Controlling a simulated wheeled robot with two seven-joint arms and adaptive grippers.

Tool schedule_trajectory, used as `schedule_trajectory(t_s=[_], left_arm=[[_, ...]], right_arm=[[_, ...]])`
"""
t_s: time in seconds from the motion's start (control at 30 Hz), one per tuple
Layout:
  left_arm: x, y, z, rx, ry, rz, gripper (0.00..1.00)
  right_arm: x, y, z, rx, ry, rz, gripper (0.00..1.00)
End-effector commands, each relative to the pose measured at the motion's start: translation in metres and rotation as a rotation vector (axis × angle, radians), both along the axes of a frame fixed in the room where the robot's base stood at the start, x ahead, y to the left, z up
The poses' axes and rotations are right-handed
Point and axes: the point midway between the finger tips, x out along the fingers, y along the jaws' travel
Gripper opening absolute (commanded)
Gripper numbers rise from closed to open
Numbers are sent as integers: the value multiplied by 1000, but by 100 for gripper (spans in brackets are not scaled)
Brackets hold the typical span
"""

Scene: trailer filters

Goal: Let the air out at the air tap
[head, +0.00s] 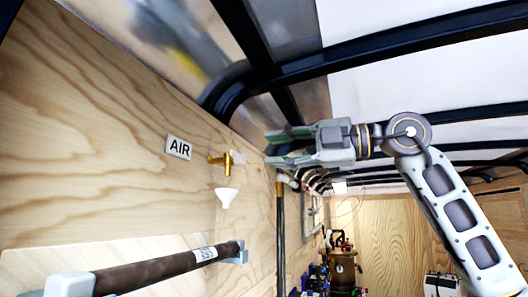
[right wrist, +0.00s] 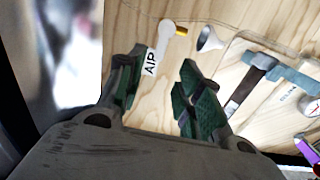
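The brass air tap (head: 225,159) sits on the plywood wall, right of a white label reading AIR (head: 179,147). A white funnel (head: 226,197) is below it. In the right wrist view the tap (right wrist: 180,31) shows beyond the fingers, with a pale rounded piece (right wrist: 164,38) beside it. The AIR label (right wrist: 151,62) lies between the fingers in that picture, and the funnel (right wrist: 209,40) is to the right. My right gripper (head: 271,148) is open and empty, right of the tap and apart from it. My left gripper is not in view.
A dark tube (head: 165,268) with a label is held by pale brackets low on the wall. Black roof ribs (head: 400,45) run overhead. Pipes and a copper-coloured vessel (head: 343,268) stand farther back.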

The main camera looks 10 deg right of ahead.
Motion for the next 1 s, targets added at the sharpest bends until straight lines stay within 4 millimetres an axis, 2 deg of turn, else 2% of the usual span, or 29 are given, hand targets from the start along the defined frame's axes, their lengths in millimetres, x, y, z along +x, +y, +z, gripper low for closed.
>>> schedule_trajectory(t_s=[0.13,0.33,1.0], left_arm=[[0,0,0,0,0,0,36],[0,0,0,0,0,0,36],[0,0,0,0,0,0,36]], right_arm=[[-9,-16,0,0,0,-3,36],[-18,-27,0,0,-1,-1,36],[-19,-29,0,0,0,0,36]])
